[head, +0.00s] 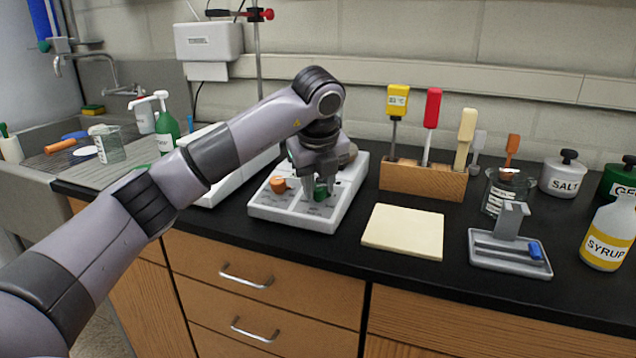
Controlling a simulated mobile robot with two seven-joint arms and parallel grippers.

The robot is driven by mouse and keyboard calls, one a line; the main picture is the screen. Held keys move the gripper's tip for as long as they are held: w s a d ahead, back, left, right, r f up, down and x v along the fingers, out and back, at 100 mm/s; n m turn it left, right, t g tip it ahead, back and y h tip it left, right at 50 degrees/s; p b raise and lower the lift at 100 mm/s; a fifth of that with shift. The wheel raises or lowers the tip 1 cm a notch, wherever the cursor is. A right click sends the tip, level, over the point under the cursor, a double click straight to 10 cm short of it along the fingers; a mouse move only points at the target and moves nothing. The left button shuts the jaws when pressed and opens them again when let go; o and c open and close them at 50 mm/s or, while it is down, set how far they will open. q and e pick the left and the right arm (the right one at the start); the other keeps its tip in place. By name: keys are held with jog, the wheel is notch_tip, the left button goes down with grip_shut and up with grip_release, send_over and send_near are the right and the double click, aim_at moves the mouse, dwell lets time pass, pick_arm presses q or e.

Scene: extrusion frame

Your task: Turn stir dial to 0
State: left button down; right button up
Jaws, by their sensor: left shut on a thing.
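A white hotplate-like unit (284,218) with a grey front panel stands on the black bench left of centre. An orange dial (278,184) sits on the left of its panel. A green dial (320,192) sits to the right of the orange one. My left gripper (319,190) points down over the panel and is shut on the green dial, with a finger on either side. The arm and gripper hide the back of the unit. The dial markings are too small to read. My right gripper is not in view.
A cream board (403,231) lies right of the unit. Behind it is a wooden rack (421,181) with upright tools. A grey stand (509,255), a glass beaker (507,192), a salt jar (563,176) and a syrup bottle (606,238) stand further right. A sink is at left.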

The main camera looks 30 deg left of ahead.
pick_arm(q)
jog(key=shift+r+n, duration=0.1)
jog(key=shift+n, duration=0.2)
jog(key=c, duration=0.8)
grip_release()
jog(key=v, duration=0.7)
jog(key=shift+s, duration=0.15)
